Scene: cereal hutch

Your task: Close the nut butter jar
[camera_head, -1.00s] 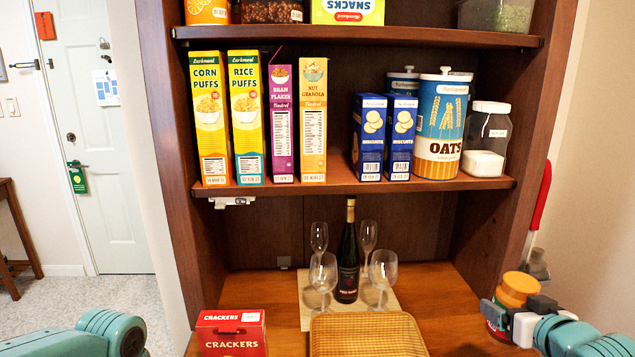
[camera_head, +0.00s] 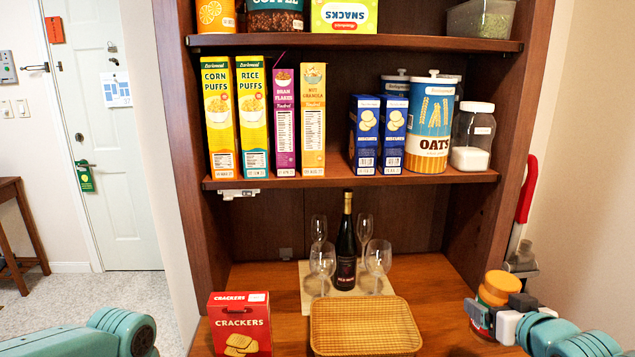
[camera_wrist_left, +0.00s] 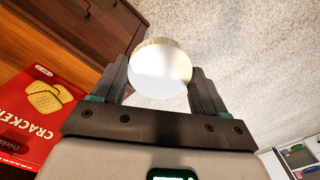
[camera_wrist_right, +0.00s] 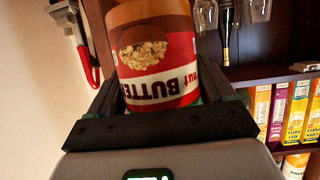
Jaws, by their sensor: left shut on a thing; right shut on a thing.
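The nut butter jar (camera_head: 496,288) is at the right end of the counter in the head view. It has an orange-brown body and a red label. My right gripper (camera_head: 512,310) is shut on it, and the jar fills the space between the fingers in the right wrist view (camera_wrist_right: 150,55). The jar's top is out of that view. My left gripper (camera_wrist_left: 160,85) is shut on a round white lid (camera_wrist_left: 162,68), with one dark finger on each side of it. The left gripper and lid are not visible in the head view, where only my left arm shows at bottom left.
A red cracker box (camera_head: 240,322) stands at the counter's front left, close to the left gripper in its wrist view. A woven tray (camera_head: 364,326) lies at front centre. Behind it stand a wine bottle (camera_head: 346,245) and several glasses. Shelves of cereal are above.

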